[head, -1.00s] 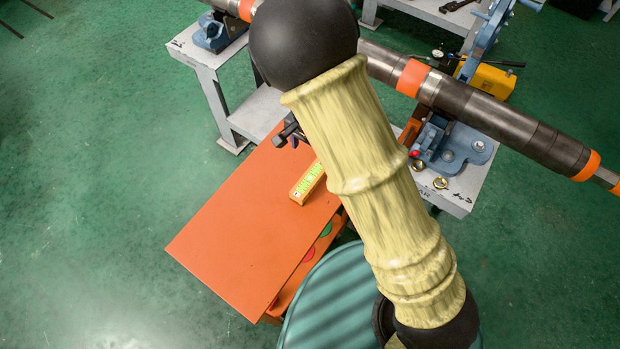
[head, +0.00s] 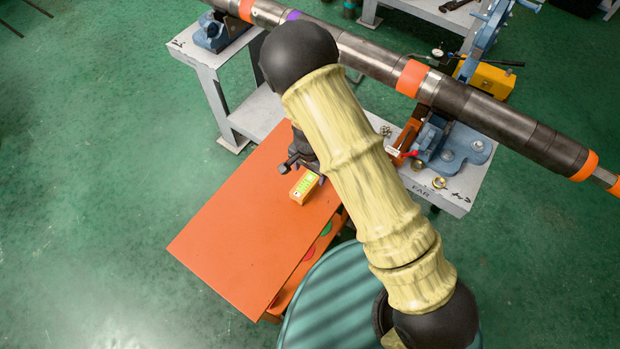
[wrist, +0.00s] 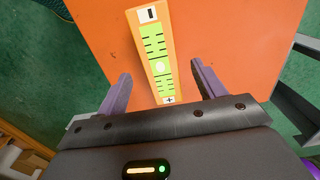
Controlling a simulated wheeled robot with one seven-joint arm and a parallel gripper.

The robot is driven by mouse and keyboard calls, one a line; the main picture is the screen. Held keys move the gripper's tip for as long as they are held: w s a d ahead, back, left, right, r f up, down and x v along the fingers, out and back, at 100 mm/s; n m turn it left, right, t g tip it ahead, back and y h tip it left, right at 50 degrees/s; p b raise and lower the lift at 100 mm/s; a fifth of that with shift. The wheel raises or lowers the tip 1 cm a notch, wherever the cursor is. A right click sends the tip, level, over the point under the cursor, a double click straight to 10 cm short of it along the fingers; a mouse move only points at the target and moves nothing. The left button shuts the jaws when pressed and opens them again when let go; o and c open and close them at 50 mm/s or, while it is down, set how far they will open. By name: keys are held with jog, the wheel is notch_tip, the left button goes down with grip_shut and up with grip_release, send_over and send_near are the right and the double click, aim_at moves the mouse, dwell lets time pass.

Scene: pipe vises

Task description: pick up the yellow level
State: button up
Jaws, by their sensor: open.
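The yellow level (head: 304,187) lies on the orange table top (head: 222,234), partly hidden by my arm in the head view. In the wrist view the level (wrist: 152,50) is a yellow-orange bar with a green scale face, a minus mark at its far end and a plus mark at its near end. My gripper (wrist: 160,80) is open, with one purple finger on each side of the level's near end. There is a gap between each finger and the level. I cannot tell how high the fingers are above it. In the head view my gripper (head: 300,168) is mostly hidden behind my arm.
A long dark pipe (head: 375,62) with orange bands rests across blue vises (head: 450,145) on grey stands behind the table. A yellow case (head: 487,78) is at the back right. The left part of the orange table top is bare.

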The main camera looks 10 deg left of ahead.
aim_at(310, 177)
jog(key=shift+f, duration=0.3)
jog(key=shift+w+f+p, duration=0.15)
jog(key=shift+f+p, duration=0.6)
jog(key=shift+f, duration=1.85)
jog(key=shift+c, duration=0.4)
jog(key=c, duration=1.3)
jog(key=shift+o, duration=0.2)
jog(key=shift+r, duration=0.15)
notch_tip(310, 177, up, 10)
jog(key=shift+d+f+b, duration=0.1)
jog(key=shift+b, duration=0.6)
